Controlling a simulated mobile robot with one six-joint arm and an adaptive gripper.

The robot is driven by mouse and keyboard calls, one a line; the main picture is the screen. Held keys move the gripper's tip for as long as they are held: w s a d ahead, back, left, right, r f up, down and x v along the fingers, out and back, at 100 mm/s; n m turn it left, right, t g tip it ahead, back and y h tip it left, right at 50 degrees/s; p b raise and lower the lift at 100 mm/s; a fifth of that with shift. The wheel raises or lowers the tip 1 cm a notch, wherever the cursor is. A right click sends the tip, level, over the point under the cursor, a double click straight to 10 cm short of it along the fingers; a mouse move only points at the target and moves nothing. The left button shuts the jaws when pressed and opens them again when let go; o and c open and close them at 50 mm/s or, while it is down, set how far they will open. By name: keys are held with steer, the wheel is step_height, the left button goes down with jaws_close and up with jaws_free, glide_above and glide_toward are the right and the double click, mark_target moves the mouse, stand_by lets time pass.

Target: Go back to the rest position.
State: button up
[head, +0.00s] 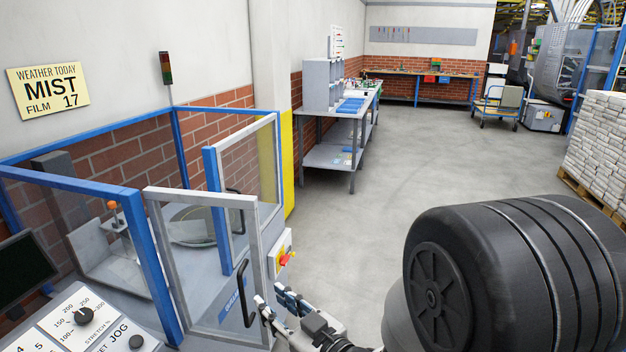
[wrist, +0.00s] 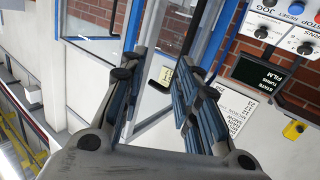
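My gripper (head: 271,299) is low in the middle of the head view, just right of the black handle (head: 246,294) on the near grey-framed door (head: 163,240). In the wrist view my gripper (wrist: 160,78) has its two blue-padded fingers apart, with a clear gap and nothing held between them. A dark bar shows beyond the fingertips there; I cannot tell whether it touches them. The rest position is not marked in either view.
The far door (head: 277,165) and near door stand at angles on the blue-framed enclosure (head: 150,260). A control panel (head: 85,325) is at the lower left. The floor (head: 430,150) between is clear.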

steer(key=s+d+r+m+g+h, duration=0.1)
steer(key=s+d+r+m+h, duration=0.3)
steer(key=d, duration=0.6)
steer(key=d+m+g+h, duration=0.1)
steer(key=d+m+h, duration=0.1)
steer(key=d+h, duration=0.6)
steer(key=s+d+m+g, duration=0.1)
steer(key=s+d+g, duration=0.1)
steer(key=s, duration=0.8)
steer(key=s+d+m+g, duration=0.2)
steer(key=s+d+g, duration=0.1)
steer(key=s, duration=0.7)
steer(key=shift+r, duration=0.25)
steer(key=shift+a, duration=0.1)
